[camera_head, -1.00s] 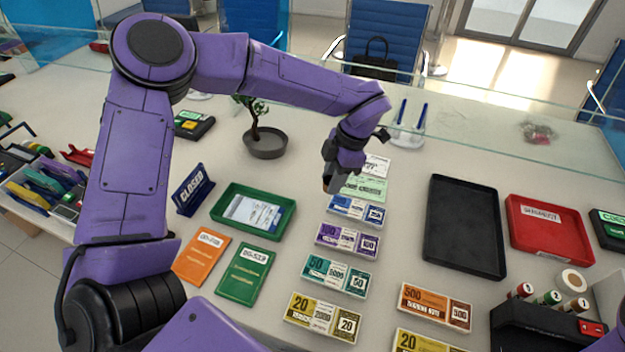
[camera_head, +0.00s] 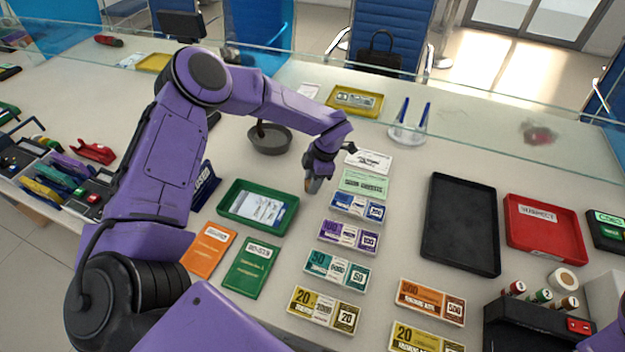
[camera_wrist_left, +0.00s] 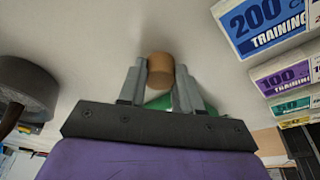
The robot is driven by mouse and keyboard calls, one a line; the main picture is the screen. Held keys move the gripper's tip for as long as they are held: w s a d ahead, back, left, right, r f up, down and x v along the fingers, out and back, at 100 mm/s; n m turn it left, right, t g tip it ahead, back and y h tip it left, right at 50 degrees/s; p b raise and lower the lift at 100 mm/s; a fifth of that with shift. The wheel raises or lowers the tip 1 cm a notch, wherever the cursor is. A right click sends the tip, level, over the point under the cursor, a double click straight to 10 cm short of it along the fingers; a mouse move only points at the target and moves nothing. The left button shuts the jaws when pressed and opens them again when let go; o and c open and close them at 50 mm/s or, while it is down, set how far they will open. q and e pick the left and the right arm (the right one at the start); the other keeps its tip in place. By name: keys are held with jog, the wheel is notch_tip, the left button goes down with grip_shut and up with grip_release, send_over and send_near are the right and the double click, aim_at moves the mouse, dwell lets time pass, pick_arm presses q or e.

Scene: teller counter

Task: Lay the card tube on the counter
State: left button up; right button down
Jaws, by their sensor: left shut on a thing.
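My left gripper (camera_head: 313,183) is shut on the card tube, a small brown cylinder (camera_wrist_left: 160,66). In the left wrist view the tube sits between the two grey fingertips (camera_wrist_left: 163,85), with its end showing. In the head view the wrist mostly hides the tube. The gripper is over the pale counter (camera_head: 297,170), between the green tray and the column of banknote bundles. I cannot tell whether the tube touches the counter. My right gripper is not in view.
The green tray (camera_head: 222,205) is left of the gripper, and the blue banknote bundle (camera_head: 357,206) is right of it. A black tray (camera_head: 432,225) and red tray (camera_head: 560,245) lie right. A glass screen crosses the back.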

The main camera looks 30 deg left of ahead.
pick_arm(q)
jog(key=shift+f, duration=0.2)
jog(key=o, duration=1)
jog(key=shift+r, duration=0.1)
jog(key=shift+r, duration=0.3)
jog(key=shift+w+d+r, duration=0.1)
jog(key=shift+w+r, duration=0.05)
jog(key=shift+r, duration=0.2)
jog(key=b+v, duration=0.1)
jog(key=v, duration=1)
jog(key=shift+b, duration=0.3)
